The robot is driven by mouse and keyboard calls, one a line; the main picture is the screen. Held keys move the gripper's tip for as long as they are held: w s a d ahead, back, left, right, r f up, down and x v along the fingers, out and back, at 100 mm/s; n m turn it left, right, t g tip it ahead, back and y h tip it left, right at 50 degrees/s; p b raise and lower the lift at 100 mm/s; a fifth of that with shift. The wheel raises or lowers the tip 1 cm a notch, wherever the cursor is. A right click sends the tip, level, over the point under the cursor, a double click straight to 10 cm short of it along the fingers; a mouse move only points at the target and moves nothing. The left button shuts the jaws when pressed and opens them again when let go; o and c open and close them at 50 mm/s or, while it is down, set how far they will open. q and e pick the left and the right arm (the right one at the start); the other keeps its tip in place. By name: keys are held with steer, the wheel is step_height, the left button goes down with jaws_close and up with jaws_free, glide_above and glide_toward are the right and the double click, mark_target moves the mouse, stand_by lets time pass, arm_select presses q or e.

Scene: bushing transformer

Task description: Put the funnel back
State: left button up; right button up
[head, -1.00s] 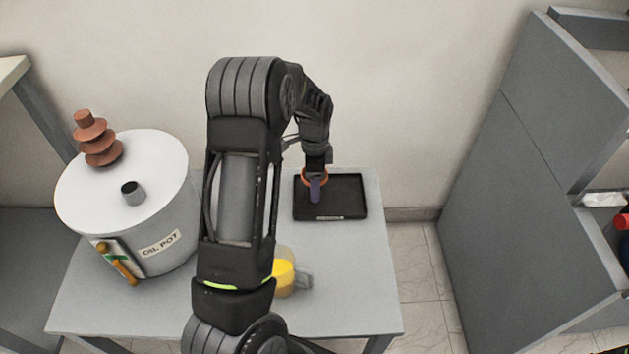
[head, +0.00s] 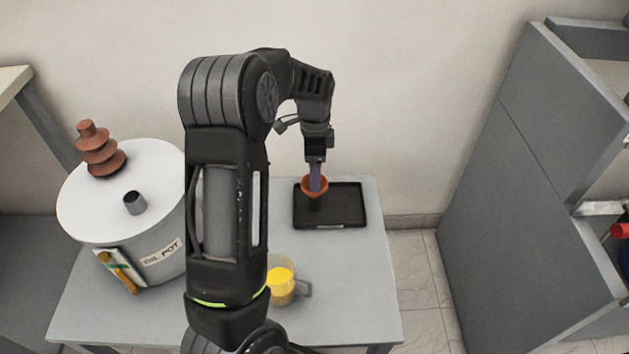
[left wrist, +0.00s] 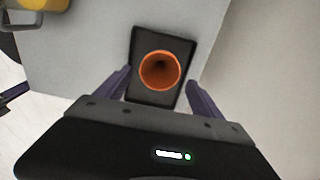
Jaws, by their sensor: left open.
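An orange-brown funnel (head: 313,191) stands upright, wide mouth up, on a black tray (head: 345,206) at the back right of the table. In the left wrist view the funnel (left wrist: 160,70) shows its round mouth, with the tray (left wrist: 141,48) around it. My left gripper (head: 316,178) is directly above the funnel in the head view.
A white oil pot (head: 135,215) with a brown ribbed bushing (head: 99,150) stands at the left of the table. A cup of yellow oil (head: 281,281) stands near the middle. A grey cabinet (head: 535,190) is at the right. The table's right front is clear.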

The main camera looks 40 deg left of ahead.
arm_select(q)
steer(key=shift+r, duration=1.95)
